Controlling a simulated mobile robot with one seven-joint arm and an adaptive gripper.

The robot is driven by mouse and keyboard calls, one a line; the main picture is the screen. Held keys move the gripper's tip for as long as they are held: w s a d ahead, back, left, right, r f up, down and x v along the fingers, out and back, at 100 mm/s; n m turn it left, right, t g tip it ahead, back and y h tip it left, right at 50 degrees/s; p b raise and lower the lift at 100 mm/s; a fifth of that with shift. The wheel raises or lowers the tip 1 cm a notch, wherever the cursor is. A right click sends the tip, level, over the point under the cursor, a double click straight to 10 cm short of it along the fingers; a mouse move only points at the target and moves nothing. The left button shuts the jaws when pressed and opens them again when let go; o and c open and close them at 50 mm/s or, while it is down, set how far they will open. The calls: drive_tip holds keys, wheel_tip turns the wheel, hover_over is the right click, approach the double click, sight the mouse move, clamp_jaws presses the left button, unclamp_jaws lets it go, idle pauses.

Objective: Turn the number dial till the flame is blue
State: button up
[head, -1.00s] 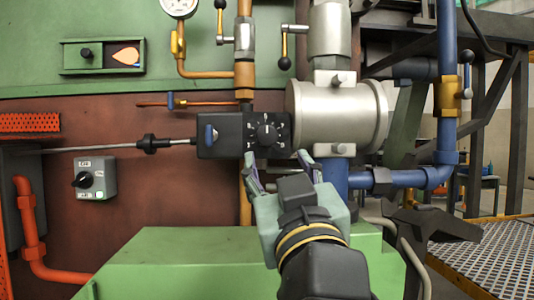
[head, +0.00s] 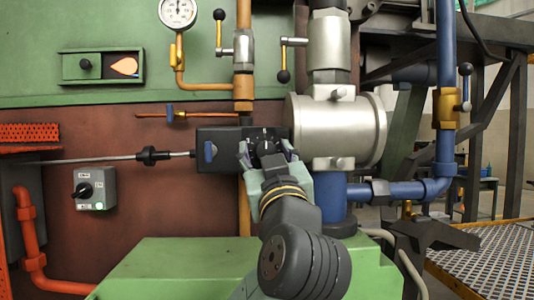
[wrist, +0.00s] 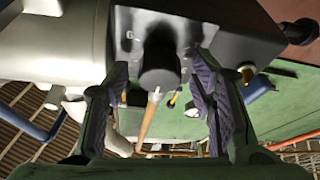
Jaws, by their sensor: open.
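The number dial is a black knob (head: 265,147) on the front of a black box (head: 218,148), partly covered by my gripper in the head view. My gripper (head: 266,154) is open in front of the box, with one finger on each side of the knob. In the wrist view the dark round knob (wrist: 158,65) is between the two ridged finger pads (wrist: 162,95). A gap shows on both sides, so neither finger visibly grips it. A number is partly legible beside the knob. The flame (head: 124,66) in the green-framed window is orange.
A grey switch box (head: 95,189) with a green light is at the left. A silver cylinder (head: 338,131) stands just right of the dial box. Lever valves (head: 243,48) and a gauge (head: 178,12) are above. A green housing (head: 220,262) lies below.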

drive_tip(key=shift+c, duration=0.3)
drive_tip(key=c, duration=1.1)
drive_tip(key=shift+m+h, duration=0.4)
drive_tip(key=shift+m, duration=0.1)
drive_tip(key=m+h, duration=0.1)
drive_tip(key=m, duration=0.1)
drive_tip(key=m+h, duration=0.1)
drive_tip(key=m, duration=0.2)
drive_tip(key=shift+a+h, duration=0.15)
drive_tip(key=shift+h, duration=0.25)
drive_tip(key=shift+m+g+h, duration=0.4)
drive_tip(key=shift+m+h, duration=0.7)
drive_tip(key=shift+m, duration=1.6)
